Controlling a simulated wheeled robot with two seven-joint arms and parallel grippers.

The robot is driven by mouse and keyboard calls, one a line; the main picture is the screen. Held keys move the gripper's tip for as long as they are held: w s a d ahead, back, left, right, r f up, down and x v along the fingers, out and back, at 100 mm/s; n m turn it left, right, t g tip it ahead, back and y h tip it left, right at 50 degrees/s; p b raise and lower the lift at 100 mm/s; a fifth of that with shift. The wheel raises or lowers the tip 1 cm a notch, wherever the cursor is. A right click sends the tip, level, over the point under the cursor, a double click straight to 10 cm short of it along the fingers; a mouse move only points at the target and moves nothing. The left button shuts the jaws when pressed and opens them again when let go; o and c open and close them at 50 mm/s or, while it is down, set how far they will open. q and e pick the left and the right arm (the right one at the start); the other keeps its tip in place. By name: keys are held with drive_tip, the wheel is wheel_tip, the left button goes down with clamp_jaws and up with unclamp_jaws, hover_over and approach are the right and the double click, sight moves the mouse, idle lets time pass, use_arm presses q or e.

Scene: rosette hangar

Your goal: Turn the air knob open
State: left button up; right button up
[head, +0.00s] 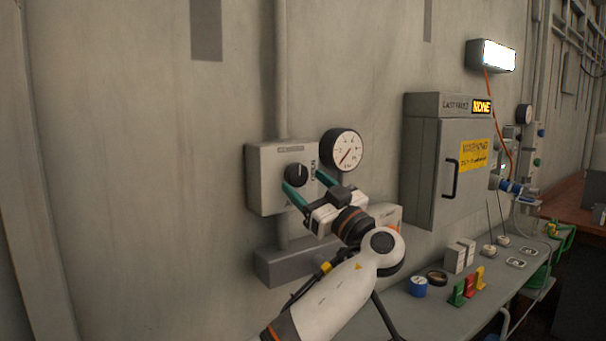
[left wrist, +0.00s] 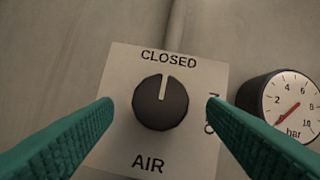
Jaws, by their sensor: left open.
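The air knob (head: 296,174) is a round black knob with a white pointer line, on a pale grey box (head: 262,190) on the wall. In the left wrist view the knob (left wrist: 160,103) has its pointer up toward the word CLOSED, with AIR below it. Lettering at the right is partly hidden by a finger. My left gripper (head: 306,186) is open, with teal fingers reaching toward the knob. In the left wrist view its fingers (left wrist: 158,110) stand on either side of the knob, with visible gaps. My right gripper is not in view.
A round gauge (head: 342,149) marked bar sits right of the box, its red needle near the low end. A grey cabinet (head: 430,175) hangs farther right. Below it, a shelf (head: 400,310) carries blue, black, green, red and yellow small items.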

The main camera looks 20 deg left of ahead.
use_arm(q)
drive_tip(key=shift+x, duration=1.05)
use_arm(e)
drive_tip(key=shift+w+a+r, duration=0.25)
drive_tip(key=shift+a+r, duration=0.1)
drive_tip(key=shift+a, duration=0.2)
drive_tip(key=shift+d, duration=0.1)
use_arm(q)
drive_tip(key=c, duration=1)
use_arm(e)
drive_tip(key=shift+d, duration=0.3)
use_arm(q)
drive_tip(key=shift+f, duration=0.1)
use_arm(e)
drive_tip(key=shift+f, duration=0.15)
